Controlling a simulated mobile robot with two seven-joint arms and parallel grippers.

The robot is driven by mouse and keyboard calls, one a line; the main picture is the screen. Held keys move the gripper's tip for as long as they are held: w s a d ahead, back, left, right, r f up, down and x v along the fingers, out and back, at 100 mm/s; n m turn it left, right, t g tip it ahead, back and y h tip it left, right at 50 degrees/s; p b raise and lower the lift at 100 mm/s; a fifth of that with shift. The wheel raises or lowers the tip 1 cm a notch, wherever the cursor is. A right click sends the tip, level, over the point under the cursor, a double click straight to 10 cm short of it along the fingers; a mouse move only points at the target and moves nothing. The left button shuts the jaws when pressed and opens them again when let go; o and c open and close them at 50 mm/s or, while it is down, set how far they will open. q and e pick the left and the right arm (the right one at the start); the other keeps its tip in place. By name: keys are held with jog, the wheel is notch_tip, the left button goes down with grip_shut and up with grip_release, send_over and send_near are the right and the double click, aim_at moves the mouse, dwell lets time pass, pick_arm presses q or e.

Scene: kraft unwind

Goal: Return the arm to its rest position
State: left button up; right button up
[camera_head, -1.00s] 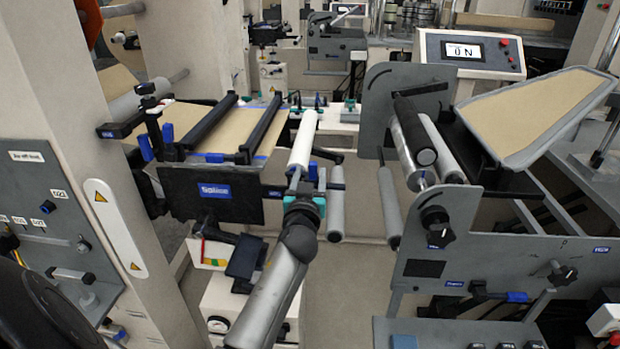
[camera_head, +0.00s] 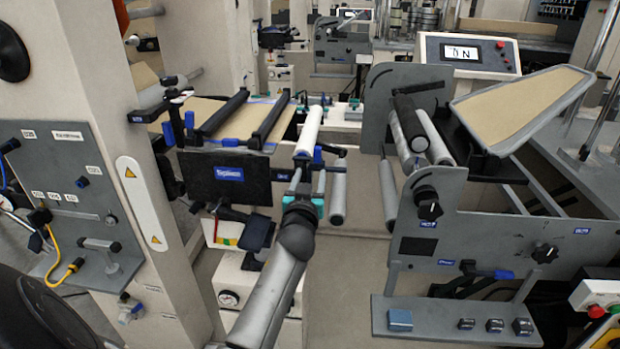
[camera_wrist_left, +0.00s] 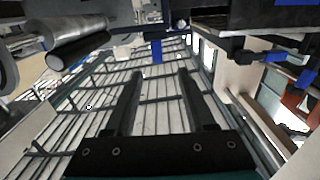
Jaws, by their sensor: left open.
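My left arm rises from the bottom middle of the head view, with a dark joint and a teal-ringed wrist. My left gripper (camera_head: 307,180) is at its far end, near the white roller (camera_head: 309,132) and the grey web unit; I cannot tell the exact gap. In the left wrist view my left gripper (camera_wrist_left: 158,76) shows two dark fingers spread apart with nothing between them. Slatted grey structure shows beyond them. My right gripper is not in view.
A dark box with a blue label (camera_head: 229,173) stands left of the wrist. A grey roller frame (camera_head: 465,225) is on the right, and a grey control panel (camera_head: 75,195) with a yellow cable (camera_head: 57,262) is on the left. Pale floor (camera_head: 345,270) shows between the machines.

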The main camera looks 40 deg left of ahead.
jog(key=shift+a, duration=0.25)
pick_arm(q)
jog(key=s+d+f+m+g+h+b, duration=0.15)
jog(key=s+d+f, duration=0.3)
jog(key=f, duration=0.85)
jog(key=s+d+f+m+g+h, duration=0.25)
jog(key=s+d+f, duration=0.2)
jog(key=f, duration=0.75)
jog(key=s+d+f+m+g+h+b, duration=0.1)
jog(key=s+d+f+g+h, duration=0.3)
jog(key=f, duration=0.9)
jog(key=s+d+f+m+g, duration=0.1)
jog(key=s+f, duration=0.5)
jog(key=s, duration=0.6)
jog(key=s+d+f+m+g+b, duration=0.1)
jog(key=s+d+f+g, duration=0.2)
jog(key=s, duration=1)
jog(key=s+d+f+m+g+h, duration=0.1)
jog(key=s+d+f+g, duration=0.1)
jog(key=s+f, duration=0.6)
jog(key=s+d, duration=0.1)
jog(key=s, duration=0.3)
jog(key=shift+s+d+f+g, duration=0.15)
jog(key=shift+f+g, duration=0.15)
jog(key=shift+f, duration=0.1)
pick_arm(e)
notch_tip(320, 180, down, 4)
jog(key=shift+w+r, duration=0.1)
